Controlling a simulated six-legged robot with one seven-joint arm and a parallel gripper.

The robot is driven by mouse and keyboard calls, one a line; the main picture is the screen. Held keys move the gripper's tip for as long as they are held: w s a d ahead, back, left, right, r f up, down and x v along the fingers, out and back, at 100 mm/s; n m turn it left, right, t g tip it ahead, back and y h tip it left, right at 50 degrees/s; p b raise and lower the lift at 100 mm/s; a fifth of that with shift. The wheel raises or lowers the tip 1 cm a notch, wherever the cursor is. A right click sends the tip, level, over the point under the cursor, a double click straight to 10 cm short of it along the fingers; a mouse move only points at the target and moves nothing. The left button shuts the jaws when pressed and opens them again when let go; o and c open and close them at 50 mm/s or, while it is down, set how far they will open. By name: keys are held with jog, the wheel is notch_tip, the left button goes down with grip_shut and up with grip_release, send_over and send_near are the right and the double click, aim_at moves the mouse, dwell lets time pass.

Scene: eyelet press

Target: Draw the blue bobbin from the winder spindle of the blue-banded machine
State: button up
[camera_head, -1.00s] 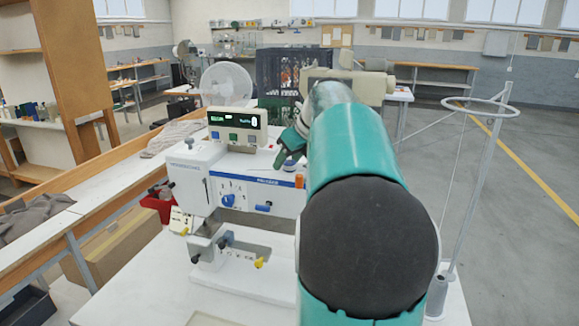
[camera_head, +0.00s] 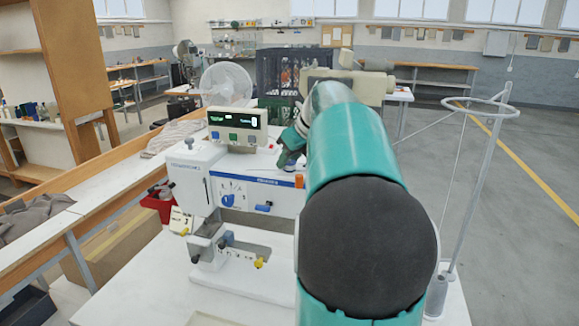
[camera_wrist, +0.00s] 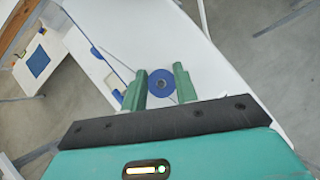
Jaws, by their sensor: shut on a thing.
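The blue-banded machine (camera_head: 275,198) is a white sewing-type machine left of my arm in the head view, with a blue stripe along its front. The blue bobbin (camera_wrist: 161,83) is a round blue disc with a dark centre in the wrist view. It sits between the two green fingers of my gripper (camera_wrist: 159,80), which is shut on it. In the head view my gripper (camera_head: 291,151) is just above the machine's top, right of the display panel. The bobbin and the winder spindle cannot be made out there, so I cannot tell whether the bobbin is clear of the spindle.
A display panel (camera_head: 238,127) stands on the machine close to my gripper. A thread stand with a ring (camera_head: 490,105) rises at the right. A red bin (camera_head: 158,204) is at the left. Floor at the right is open.

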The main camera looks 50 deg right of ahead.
jog(key=shift+r, duration=0.7)
dwell(0.4)
jog(key=shift+r, duration=2.9)
